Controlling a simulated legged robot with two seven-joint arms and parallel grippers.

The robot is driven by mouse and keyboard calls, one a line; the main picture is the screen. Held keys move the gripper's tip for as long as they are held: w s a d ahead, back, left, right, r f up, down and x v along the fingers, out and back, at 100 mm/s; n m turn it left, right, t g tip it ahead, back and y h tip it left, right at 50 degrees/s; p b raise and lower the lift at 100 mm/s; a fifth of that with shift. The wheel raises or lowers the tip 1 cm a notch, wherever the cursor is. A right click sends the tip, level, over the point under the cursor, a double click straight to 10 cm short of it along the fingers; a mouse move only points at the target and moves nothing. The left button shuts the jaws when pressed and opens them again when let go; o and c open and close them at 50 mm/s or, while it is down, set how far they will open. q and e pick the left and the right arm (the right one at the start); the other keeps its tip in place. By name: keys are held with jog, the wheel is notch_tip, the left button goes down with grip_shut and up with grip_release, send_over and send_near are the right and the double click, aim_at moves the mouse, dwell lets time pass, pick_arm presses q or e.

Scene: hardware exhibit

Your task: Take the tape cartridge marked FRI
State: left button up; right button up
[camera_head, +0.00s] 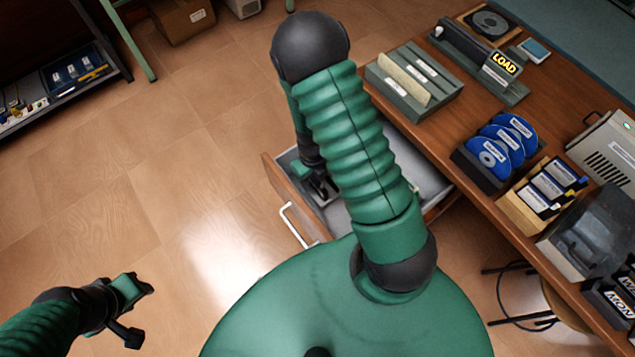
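No label that I can read as FRI shows. Black tape cartridges (612,302) stand at the lower right edge of the table; one reads MON, and another label is cut off by the frame. My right gripper (321,186) is low inside the open drawer (287,207), beyond my green arm. It is small and dark there, and I cannot tell whether its fingers are apart or hold anything. My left gripper (142,312) is over the floor at the lower left, its fingers apart and empty.
The wooden table (470,140) holds a grey rack (415,82), a device with a lit LOAD sign (490,62), blue discs (503,145), a wooden box of labelled items (540,195) and a grey case (592,232). A stool (560,303) is below.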

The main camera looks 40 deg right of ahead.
grip_shut()
jog(key=shift+r, duration=0.1)
dwell(0.4)
